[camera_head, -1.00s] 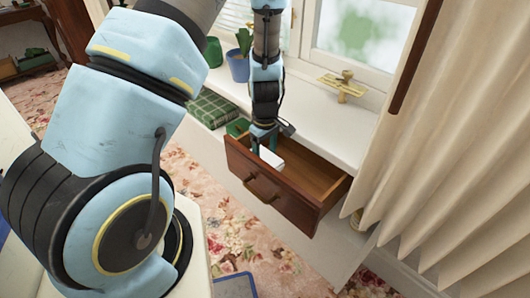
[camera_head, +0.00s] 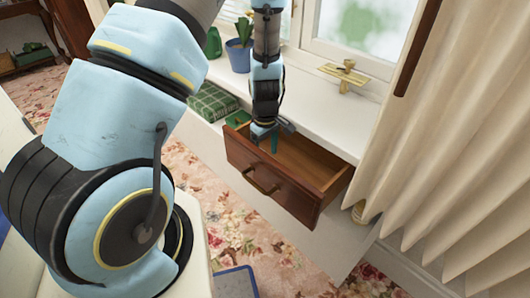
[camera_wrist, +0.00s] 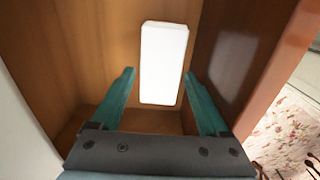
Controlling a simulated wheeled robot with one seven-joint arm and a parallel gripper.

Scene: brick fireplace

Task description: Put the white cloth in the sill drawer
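The sill drawer (camera_head: 290,199) is pulled open below the window sill, with its brown wooden front facing the room. My gripper (camera_head: 267,143) is over the drawer's left part, fingers pointing down into it. In the wrist view the teal fingers of my gripper (camera_wrist: 160,74) are spread apart. The white cloth (camera_wrist: 164,62) looks like a folded white block inside the drawer. It shows between and beyond the fingers, with a gap on each side. I cannot tell whether it rests flat on the drawer bottom. In the head view the drawer front hides the cloth.
A beige curtain (camera_head: 450,130) hangs close on the right. The drawer's right part looks empty.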

